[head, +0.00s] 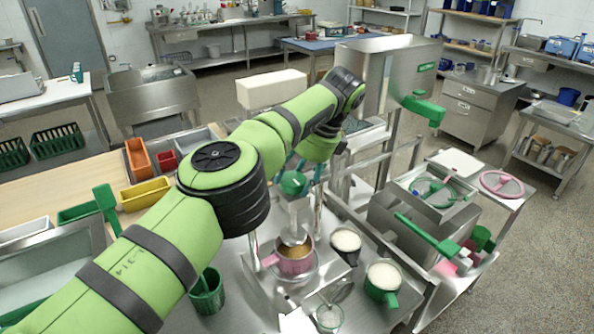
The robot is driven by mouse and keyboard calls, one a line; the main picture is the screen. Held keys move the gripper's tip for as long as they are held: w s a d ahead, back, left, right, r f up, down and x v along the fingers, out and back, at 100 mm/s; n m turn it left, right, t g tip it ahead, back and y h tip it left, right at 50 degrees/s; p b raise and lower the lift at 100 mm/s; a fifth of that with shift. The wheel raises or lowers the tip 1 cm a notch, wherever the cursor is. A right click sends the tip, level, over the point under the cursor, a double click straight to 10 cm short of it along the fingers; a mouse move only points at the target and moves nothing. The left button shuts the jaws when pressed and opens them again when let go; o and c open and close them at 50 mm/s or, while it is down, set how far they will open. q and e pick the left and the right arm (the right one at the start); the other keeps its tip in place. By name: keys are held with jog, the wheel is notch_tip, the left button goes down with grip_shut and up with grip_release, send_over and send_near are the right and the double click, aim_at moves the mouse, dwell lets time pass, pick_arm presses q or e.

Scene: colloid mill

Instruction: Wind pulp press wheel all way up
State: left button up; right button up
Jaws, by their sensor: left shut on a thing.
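The pulp press stands in the lower middle, with a teal-green wheel (294,183) at its top, partly hidden by my left arm. Below the wheel, a metal press plate (294,236) hangs between upright posts, low over a pink pot (292,262) with brown content. My left arm reaches in from the left, and my left gripper (306,166) points down at the wheel. It is shut on the wheel; the fingertips are small and partly hidden. My right gripper is not in view.
A green-handled pot (382,281) and a dark scoop of white material (345,241) stand right of the press. A green cup (207,292) is at left. A steel machine with a green lever (427,234) stands right. A pink wheel (501,184) lies on a side table.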

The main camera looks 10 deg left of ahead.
pick_arm(q)
jog(key=shift+w+a+r, duration=0.1)
jog(key=shift+a+r, duration=0.15)
jog(key=o, duration=1.1)
jog(key=shift+f, duration=0.1)
jog(key=shift+f, duration=0.1)
